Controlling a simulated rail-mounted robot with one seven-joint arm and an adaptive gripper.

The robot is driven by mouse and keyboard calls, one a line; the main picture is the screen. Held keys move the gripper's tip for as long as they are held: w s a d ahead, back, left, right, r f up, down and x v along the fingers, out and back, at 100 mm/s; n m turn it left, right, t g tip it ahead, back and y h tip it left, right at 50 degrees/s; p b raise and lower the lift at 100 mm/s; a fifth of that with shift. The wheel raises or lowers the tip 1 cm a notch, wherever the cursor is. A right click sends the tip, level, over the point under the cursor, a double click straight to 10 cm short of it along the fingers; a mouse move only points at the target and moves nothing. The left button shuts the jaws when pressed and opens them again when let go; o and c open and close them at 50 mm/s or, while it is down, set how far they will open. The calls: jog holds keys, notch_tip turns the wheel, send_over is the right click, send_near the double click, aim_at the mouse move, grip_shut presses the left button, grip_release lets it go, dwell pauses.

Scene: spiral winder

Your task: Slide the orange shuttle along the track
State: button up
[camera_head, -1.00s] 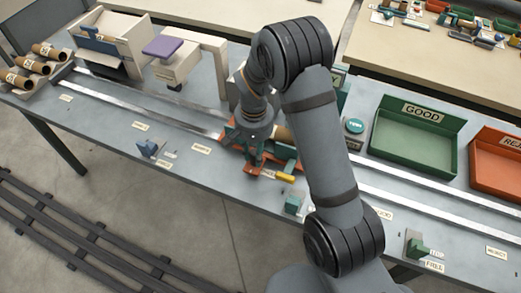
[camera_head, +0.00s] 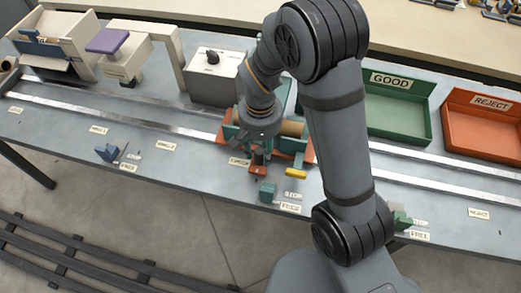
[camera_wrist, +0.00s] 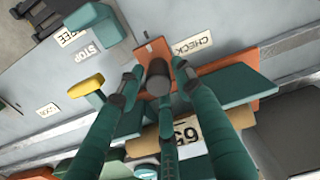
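The orange shuttle (camera_head: 309,157) sits on the track (camera_head: 130,116) near the middle of the bench, with teal cradle plates and a brown cardboard tube (camera_head: 293,127) on it. A yellow tab (camera_head: 296,173) sticks out from its right front. In the wrist view, my gripper (camera_wrist: 158,73) has its fingers on both sides of the shuttle's dark round knob (camera_wrist: 159,82) and appears shut on it, though contact is not fully clear. My arm hides part of the shuttle and track in the head view.
A teal stop block (camera_head: 267,190) stands at the front edge below the shuttle; another green one (camera_head: 400,220) is further right. A blue block (camera_head: 107,153) is at left. Behind the track are a grey box (camera_head: 212,90), green GOOD tray (camera_head: 428,120) and orange REJECT tray (camera_head: 452,130).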

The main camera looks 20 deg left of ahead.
jog(key=shift+o, duration=0.6)
jog(key=shift+s, duration=0.15)
notch_tip(320, 180, up, 12)
dwell(0.4)
